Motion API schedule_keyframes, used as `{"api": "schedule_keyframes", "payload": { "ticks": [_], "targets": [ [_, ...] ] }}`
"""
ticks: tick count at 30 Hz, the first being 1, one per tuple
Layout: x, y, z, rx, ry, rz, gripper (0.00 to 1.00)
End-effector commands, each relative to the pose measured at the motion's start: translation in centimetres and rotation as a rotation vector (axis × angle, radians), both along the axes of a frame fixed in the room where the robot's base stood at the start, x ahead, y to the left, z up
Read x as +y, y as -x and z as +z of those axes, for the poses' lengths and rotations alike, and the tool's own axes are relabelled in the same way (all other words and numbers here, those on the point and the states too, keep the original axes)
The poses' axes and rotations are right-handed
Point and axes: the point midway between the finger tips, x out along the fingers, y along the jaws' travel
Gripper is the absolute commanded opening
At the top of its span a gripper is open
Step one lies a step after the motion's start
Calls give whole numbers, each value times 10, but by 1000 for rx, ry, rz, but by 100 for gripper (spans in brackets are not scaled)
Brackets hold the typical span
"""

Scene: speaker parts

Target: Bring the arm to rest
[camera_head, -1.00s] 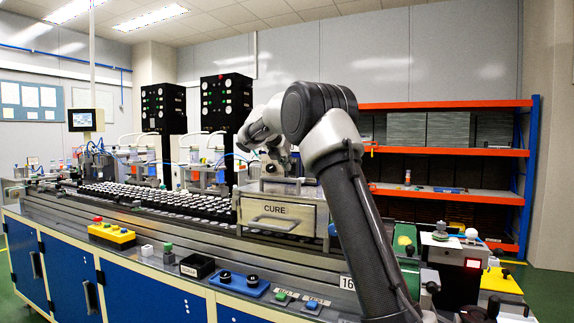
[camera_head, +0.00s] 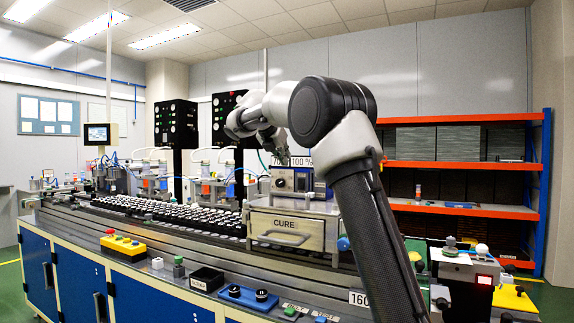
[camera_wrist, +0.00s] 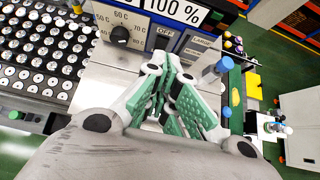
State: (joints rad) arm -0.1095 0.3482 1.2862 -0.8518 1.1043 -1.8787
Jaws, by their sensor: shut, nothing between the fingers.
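My gripper (camera_wrist: 168,105) shows in the wrist view with its green-padded fingers drawn together and nothing between them. It hangs above the top of the metal CURE box, in front of the control panel (camera_wrist: 140,30) with its temperature knob and OFF label. In the head view my arm rises from the lower right and bends left at the elbow. The gripper end there is small and partly hidden by my wrist, just above the control panel. The CURE box (camera_head: 292,231) sits on the bench below the arm.
Rows of black-and-white speaker parts (camera_head: 170,212) fill the conveyor left of the box. A yellow button box (camera_head: 122,245), a black bin (camera_head: 207,278) and a blue fixture (camera_head: 248,296) line the bench's front. An orange-and-blue shelf (camera_head: 460,165) stands behind at right.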

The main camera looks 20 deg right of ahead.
Motion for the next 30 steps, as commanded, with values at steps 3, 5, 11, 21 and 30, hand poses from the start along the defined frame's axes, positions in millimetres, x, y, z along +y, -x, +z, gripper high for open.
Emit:
{"api": "schedule_keyframes", "payload": {
  "ticks": [3,5,11,21,30],
  "targets": [
    [1,1,1,0,0,0,0],
    [1,1,1,0,0,0,0],
    [1,1,1,0,0,0,0],
    [-3,50,-2,-99,-171,-126,0],
    [8,258,-72,-426,-836,-791,0]
  ]
}}
